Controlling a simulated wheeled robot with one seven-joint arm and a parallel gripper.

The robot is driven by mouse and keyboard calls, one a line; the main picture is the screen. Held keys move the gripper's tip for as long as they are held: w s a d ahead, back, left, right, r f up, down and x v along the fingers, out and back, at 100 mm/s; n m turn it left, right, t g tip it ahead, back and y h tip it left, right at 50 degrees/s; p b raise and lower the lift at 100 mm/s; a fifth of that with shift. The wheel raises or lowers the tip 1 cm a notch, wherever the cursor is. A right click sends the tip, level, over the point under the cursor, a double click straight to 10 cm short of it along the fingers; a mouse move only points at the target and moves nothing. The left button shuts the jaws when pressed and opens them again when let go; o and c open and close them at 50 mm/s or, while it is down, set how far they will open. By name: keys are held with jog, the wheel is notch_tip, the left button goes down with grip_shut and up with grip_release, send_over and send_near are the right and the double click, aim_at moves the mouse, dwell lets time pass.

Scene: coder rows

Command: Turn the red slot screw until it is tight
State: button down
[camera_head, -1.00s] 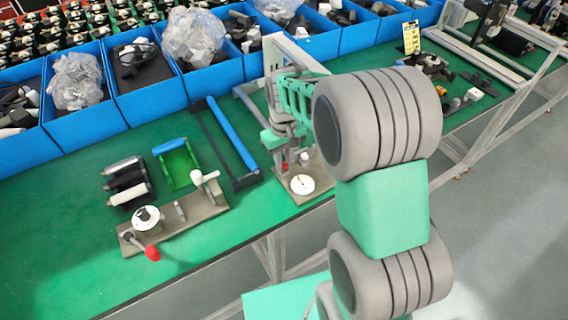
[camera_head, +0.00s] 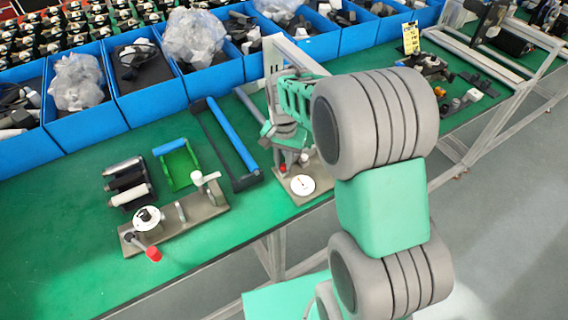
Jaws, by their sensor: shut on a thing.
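My gripper (camera_head: 291,160) points down over a grey plate (camera_head: 322,184) near the front edge of the green bench, partly hidden by my arm. A small red piece, which looks like the red slot screw (camera_head: 283,168), shows right at the fingertips. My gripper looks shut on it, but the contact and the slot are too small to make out. A white round dial (camera_head: 302,185) with a dark and red mark lies on the plate just in front of the fingers.
To the left are a metal fixture with a red knob (camera_head: 153,254), a green frame (camera_head: 178,165), black and white rollers (camera_head: 128,183) and a black tray with a blue bar (camera_head: 232,137). Blue bins (camera_head: 88,122) line the back. The bench's front left is clear.

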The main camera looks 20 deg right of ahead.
jog(key=shift+m, duration=0.4)
jog(key=m, duration=0.5)
jog(key=shift+m, duration=0.3)
jog(key=m, duration=0.4)
jog(key=c, duration=1.4)
grip_release()
jog(key=shift+c, duration=0.2)
